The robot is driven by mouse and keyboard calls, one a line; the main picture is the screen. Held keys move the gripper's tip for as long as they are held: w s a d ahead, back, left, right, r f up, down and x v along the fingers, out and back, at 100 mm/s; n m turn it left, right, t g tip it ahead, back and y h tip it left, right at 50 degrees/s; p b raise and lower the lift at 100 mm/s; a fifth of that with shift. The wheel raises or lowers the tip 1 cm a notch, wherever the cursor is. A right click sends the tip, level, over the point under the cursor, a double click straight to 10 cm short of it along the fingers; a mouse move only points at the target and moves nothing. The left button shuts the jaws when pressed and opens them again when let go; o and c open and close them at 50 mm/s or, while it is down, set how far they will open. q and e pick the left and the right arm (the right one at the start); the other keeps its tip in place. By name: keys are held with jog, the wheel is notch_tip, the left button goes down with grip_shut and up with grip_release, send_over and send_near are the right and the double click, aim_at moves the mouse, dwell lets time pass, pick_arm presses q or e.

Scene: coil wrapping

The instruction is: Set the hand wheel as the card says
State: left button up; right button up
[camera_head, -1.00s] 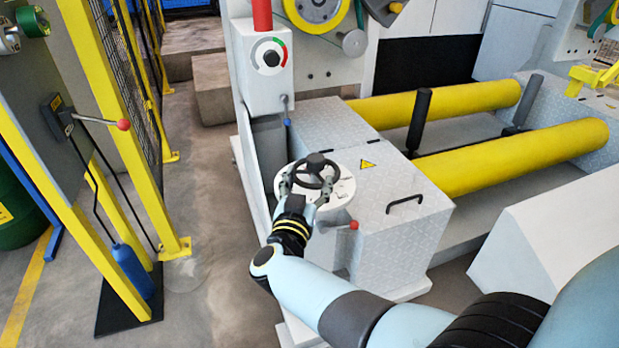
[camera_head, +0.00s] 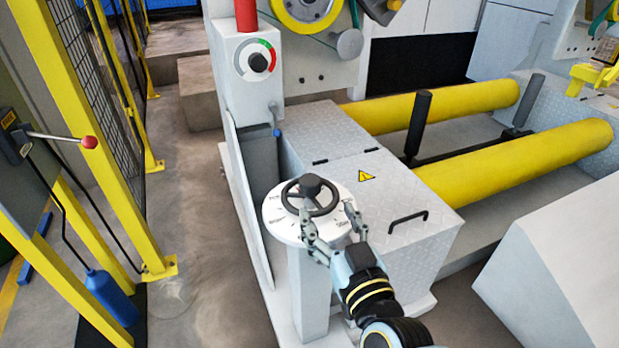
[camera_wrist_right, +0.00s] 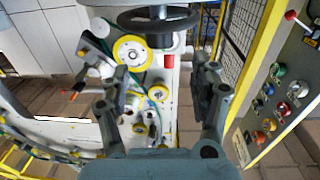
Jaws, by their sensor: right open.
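The hand wheel (camera_head: 312,194) is a dark ring with a central hub, on a round white plate (camera_head: 276,218) atop a grey pedestal. Small marks on the plate are too small to read. My right gripper (camera_head: 332,227) is open and empty at the plate's near right edge, apart from the wheel's rim. In the right wrist view, the wheel (camera_wrist_right: 158,24) is at the top, beyond the spread fingers (camera_wrist_right: 162,82). I cannot make out a card. My left gripper is not in view.
A grey tread-plate box (camera_head: 375,205) with a black handle stands right of the pedestal. A white control box (camera_head: 247,75) with a gauge is behind it. Yellow rollers (camera_head: 520,150) lie to the right. A yellow-framed fence (camera_head: 110,140) stands left, with clear floor between.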

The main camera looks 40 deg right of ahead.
aim_at(313, 190)
jog(key=x, duration=0.3)
jog(key=shift+w+d+f, duration=0.1)
jog(key=shift+w, duration=0.25)
jog(key=x, duration=0.5)
jog(key=shift+w+d+b, duration=0.15)
jog(key=shift+w+b, duration=0.15)
jog(key=shift+w+d, duration=0.2)
jog(key=shift+w, duration=0.3)
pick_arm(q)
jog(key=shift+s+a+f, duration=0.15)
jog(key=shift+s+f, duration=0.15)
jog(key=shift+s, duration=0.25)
pick_arm(e)
jog(key=c, duration=1.2)
jog(key=h+p, duration=0.1)
jog(key=m+p, duration=0.1)
jog(key=shift+w+r+g+h+p, duration=0.1)
jog(key=shift+r+g+h+p, duration=0.2)
jog(key=shift+h, duration=0.1)
jog(key=shift+f+m+h, duration=0.2)
jog(key=shift+m+h, duration=0.1)
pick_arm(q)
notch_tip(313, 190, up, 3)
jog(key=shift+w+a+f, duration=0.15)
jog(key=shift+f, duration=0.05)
pick_arm(e)
jog(key=shift+f, duration=0.1)
jog(key=shift+c, duration=0.2)
